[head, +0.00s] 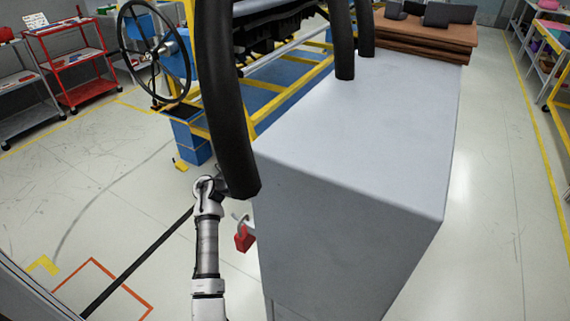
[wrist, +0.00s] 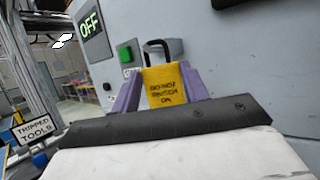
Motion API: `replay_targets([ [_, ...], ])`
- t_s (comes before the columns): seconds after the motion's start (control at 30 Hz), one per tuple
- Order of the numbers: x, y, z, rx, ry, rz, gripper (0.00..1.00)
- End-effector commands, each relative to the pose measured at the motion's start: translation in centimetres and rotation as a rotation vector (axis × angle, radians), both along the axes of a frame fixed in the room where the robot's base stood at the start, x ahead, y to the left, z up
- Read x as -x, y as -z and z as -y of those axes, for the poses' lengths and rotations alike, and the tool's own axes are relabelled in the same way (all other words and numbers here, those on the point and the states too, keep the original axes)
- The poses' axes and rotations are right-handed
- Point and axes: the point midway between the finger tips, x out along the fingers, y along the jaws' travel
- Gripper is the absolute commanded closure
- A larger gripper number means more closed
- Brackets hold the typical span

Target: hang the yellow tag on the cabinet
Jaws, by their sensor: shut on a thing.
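The yellow tag (wrist: 162,88), lettered "DO NOT SWITCH ON", stands upright between the purple fingers of my gripper (wrist: 160,80), which are shut on it. A black loop (wrist: 156,46) rises above the tag; I cannot tell whether it belongs to the tag or the cabinet. The cabinet (wrist: 235,60) face is close behind the tag; contact cannot be judged. The cabinet (head: 350,120) is a large pale grey box right of my arm in the head view. There, my gripper and the tag are hidden near a thick black tube.
A red padlock (head: 243,238) hangs at the cabinet's left side. An "OFF" sign (wrist: 90,28) and a green button (wrist: 125,54) are left of the tag. A "TRIPPED TOOLS" sign (wrist: 36,128) is at lower left. A steering wheel (head: 155,52) stands beyond my arm; floor at left is mostly clear.

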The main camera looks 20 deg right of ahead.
Motion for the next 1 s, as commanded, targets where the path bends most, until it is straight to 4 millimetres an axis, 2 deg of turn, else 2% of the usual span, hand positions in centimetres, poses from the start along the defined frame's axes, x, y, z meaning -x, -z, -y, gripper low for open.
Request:
replay_targets([
  [0.4, -0.01, -0.03, 0.00, 0.000, 0.000, 0.000, 0.81],
  [0.43, -0.01, -0.03, 0.00, 0.000, 0.000, 0.000, 0.53],
  [0.6, -0.01, -0.03, 0.00, 0.000, 0.000, 0.000, 0.31],
  [0.87, -0.02, 0.01, -0.04, 0.000, 0.000, 0.000, 0.30],
  [1.0, -0.25, 0.52, -0.76, 0.000, -0.001, 0.001, 0.30],
])
